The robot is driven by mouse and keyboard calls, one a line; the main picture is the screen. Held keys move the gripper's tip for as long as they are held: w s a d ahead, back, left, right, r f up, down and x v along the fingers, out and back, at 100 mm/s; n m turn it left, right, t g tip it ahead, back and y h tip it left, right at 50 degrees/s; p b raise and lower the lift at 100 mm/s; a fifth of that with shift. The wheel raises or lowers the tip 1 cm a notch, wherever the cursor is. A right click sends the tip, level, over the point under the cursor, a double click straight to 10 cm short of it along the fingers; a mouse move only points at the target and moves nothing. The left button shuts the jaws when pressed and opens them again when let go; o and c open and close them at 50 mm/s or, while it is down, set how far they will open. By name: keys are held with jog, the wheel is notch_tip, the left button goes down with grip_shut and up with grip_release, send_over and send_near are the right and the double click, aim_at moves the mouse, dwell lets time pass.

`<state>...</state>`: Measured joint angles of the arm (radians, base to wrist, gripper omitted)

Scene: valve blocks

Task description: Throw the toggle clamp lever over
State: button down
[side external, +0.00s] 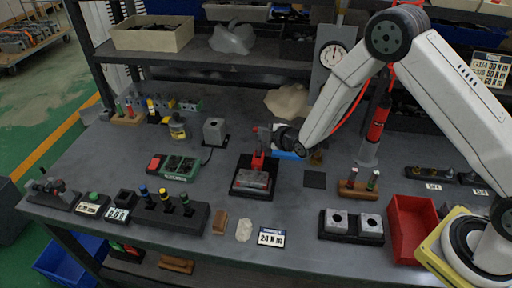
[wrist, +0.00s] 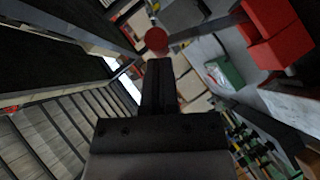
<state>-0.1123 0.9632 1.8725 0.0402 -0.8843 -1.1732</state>
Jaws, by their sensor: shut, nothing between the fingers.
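A red fixture that looks like the toggle clamp (side external: 253,181) stands on a black square base near the table's middle, with a red upright part rising at its back. My gripper (side external: 266,136) points left, just above and behind that upright part; whether they touch I cannot tell. In the wrist view the dark fingers of my gripper (wrist: 157,85) are together with nothing between them. A round red end (wrist: 155,40) shows just beyond the fingertips; it may be the lever's grip. Red blocks (wrist: 268,30) fill the upper right there. The lever's exact angle is unclear.
A green case (side external: 180,168) lies to the left and a grey block (side external: 214,130) behind it. A 24 N m sign (side external: 271,238) stands in front. A red bin (side external: 409,225) and a clear-and-red cylinder (side external: 376,130) are to the right.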

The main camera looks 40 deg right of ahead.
jog(key=shift+w+d+f+m+g+y, duration=0.15)
jog(key=shift+w+d+m+g+y, duration=0.15)
jog(key=shift+w+d+m+g, duration=0.35)
jog(key=shift+w+d+f, duration=0.3)
jog(key=shift+w+d, duration=0.5)
jog(key=shift+d, duration=0.1)
jog(key=shift+s+a+r, duration=0.3)
jog(key=shift+a+r, duration=0.15)
jog(key=shift+r, duration=0.25)
jog(key=w+r+v, duration=0.1)
jog(key=r+v, duration=0.1)
jog(key=v, duration=0.9)
jog(key=shift+s+a+r, duration=0.2)
jog(key=shift+n, duration=0.25)
